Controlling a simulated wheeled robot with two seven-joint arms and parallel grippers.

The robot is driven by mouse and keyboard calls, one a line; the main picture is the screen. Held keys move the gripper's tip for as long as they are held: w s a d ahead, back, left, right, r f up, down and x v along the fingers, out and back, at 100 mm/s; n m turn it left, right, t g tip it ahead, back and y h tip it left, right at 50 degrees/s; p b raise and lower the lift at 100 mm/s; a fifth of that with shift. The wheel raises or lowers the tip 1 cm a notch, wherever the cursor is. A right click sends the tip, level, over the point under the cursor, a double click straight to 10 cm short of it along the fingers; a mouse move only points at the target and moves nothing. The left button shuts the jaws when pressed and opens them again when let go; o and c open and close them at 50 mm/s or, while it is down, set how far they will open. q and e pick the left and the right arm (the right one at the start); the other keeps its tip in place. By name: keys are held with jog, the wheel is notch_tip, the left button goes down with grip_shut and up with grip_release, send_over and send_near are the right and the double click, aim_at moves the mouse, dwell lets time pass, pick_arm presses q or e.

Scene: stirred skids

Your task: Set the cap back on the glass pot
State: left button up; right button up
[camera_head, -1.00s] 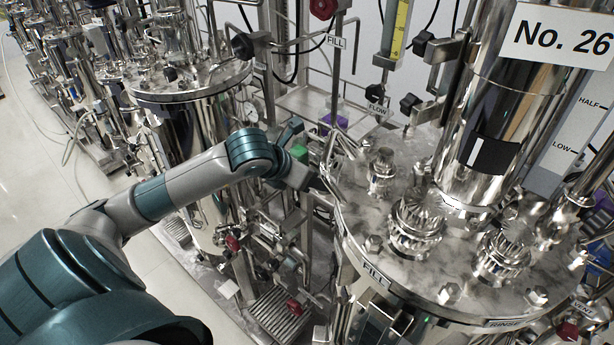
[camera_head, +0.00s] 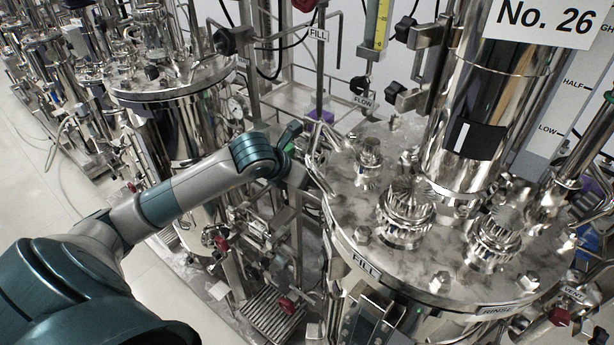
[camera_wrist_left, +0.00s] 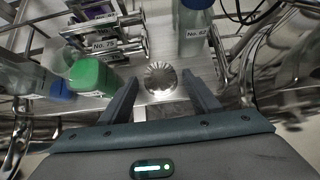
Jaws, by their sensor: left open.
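My left gripper (camera_wrist_left: 161,105) is open in the left wrist view, one dark finger on each side. Beyond and between the fingertips a round, ribbed, silvery piece (camera_wrist_left: 160,76) stands on a pale steel shelf; it looks like the cap, apart from both fingers. I cannot tell which is the glass pot. In the head view my left gripper (camera_head: 297,152) is partly hidden beside the large steel vessel (camera_head: 350,205). My right gripper is not in view.
Steel cylinders labelled No. 75 (camera_wrist_left: 108,42) lie at the upper left of the wrist view. Pipes and hoses crowd both sides of the shelf. In the head view a second steel vessel (camera_head: 170,95) stands behind my left arm. Bare floor (camera_head: 45,185) shows at left.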

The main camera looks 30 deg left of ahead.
pick_arm(q)
jog(key=c, duration=1.2)
jog(key=shift+r, duration=0.75)
jog(key=shift+r+p, duration=0.5)
jog(key=shift+r, duration=0.9)
